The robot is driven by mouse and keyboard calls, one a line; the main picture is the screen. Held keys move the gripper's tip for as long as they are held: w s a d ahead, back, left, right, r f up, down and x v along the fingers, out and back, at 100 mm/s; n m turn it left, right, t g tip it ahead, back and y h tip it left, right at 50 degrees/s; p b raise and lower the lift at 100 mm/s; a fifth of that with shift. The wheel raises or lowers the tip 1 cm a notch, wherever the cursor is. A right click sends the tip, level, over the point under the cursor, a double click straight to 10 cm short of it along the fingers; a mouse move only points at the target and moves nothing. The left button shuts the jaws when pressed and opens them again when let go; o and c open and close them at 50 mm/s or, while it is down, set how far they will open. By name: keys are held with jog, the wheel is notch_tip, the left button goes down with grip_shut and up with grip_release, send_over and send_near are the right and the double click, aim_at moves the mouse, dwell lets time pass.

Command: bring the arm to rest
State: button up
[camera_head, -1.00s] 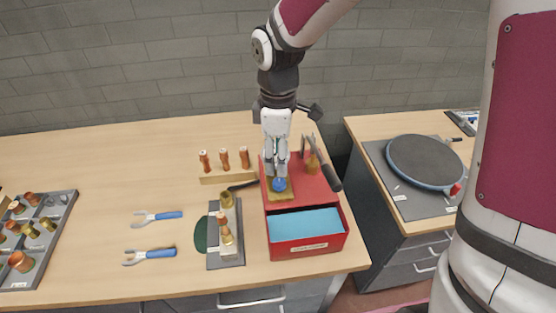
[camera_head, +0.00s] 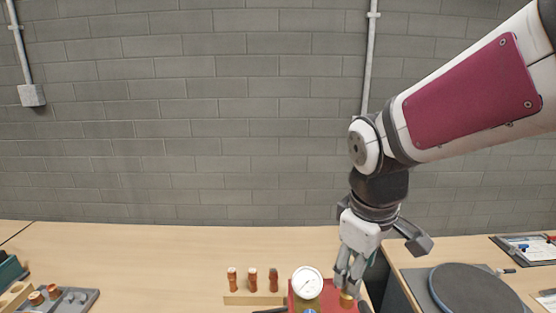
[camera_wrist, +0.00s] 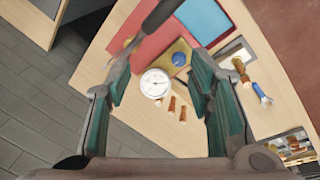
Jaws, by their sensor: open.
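My gripper (camera_head: 350,280) hangs from my raised arm at the right of the head view, above the back of the red test unit (camera_head: 292,299). In the wrist view my gripper (camera_wrist: 160,95) is open, its two green-padded fingers wide apart with nothing held between them. Below and between the fingers show the white round gauge (camera_wrist: 155,83) and the blue knob (camera_wrist: 179,59) on its brass-coloured block. The gauge (camera_head: 307,282) also stands upright in the head view, just left of the gripper. I cannot tell the exact height of the fingertips above the unit.
A wooden rack with several copper pieces (camera_head: 252,281) stands left of the unit. A dark lever (camera_wrist: 162,15) rises near the fingers. A round dark plate (camera_head: 470,290) lies on the right bench. The grey block wall (camera_head: 200,150) stands behind; the left bench middle is clear.

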jog(key=s+d+r+m+t, duration=0.1)
jog(key=s+d+r+m, duration=0.1)
jog(key=s, duration=0.4)
jog(key=s+d+r+m+t, duration=0.2)
jog(key=s+d+r+m, duration=0.1)
jog(key=s+m, duration=0.3)
jog(key=shift+s+d+r+m+y, duration=0.15)
jog(key=shift+s+r+m+y, duration=0.15)
jog(key=shift+r, duration=0.45)
jog(key=shift+w, duration=0.1)
jog(key=shift+c, duration=0.6)
